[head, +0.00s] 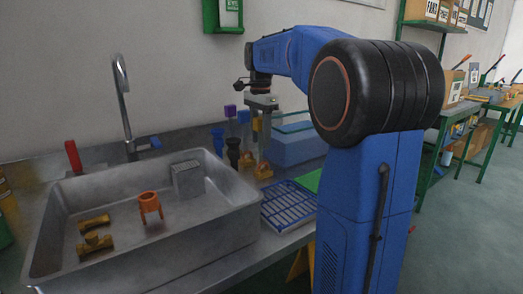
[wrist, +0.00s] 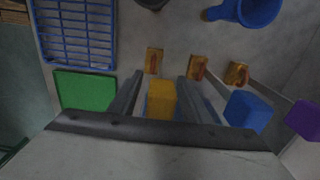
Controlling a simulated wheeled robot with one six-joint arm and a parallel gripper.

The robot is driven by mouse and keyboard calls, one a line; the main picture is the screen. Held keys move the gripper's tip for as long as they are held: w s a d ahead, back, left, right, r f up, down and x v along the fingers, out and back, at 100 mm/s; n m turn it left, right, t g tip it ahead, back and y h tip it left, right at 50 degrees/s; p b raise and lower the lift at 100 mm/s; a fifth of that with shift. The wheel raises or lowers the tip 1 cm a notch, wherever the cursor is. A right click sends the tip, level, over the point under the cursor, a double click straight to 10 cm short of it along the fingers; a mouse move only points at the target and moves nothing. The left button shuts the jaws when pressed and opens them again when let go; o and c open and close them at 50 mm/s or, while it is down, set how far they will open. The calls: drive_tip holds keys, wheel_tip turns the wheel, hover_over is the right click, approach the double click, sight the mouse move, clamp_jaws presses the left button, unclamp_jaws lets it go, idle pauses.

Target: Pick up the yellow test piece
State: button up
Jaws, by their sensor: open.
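The yellow test piece (wrist: 162,99) shows its square yellow top between my two finger bars in the wrist view. In the head view its yellow top (head: 256,124) is just below my gripper (head: 262,104). My gripper (wrist: 160,84) is open, with one finger on each side of the yellow piece. Gaps show between the fingers and the piece, and I cannot tell how deep the fingers reach. A blue-topped piece (wrist: 248,112) and a purple-topped piece (wrist: 303,121) stand to its right in the wrist view.
Several brass clips (wrist: 197,67) lie near the pieces. A blue funnel (wrist: 250,10), a blue rack (wrist: 75,35) and a green pad (wrist: 85,91) lie around. In the head view, a blue box (head: 297,148) stands right and a sink (head: 215,230) holds an orange part (head: 150,203).

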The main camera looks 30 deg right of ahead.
clamp_jaws()
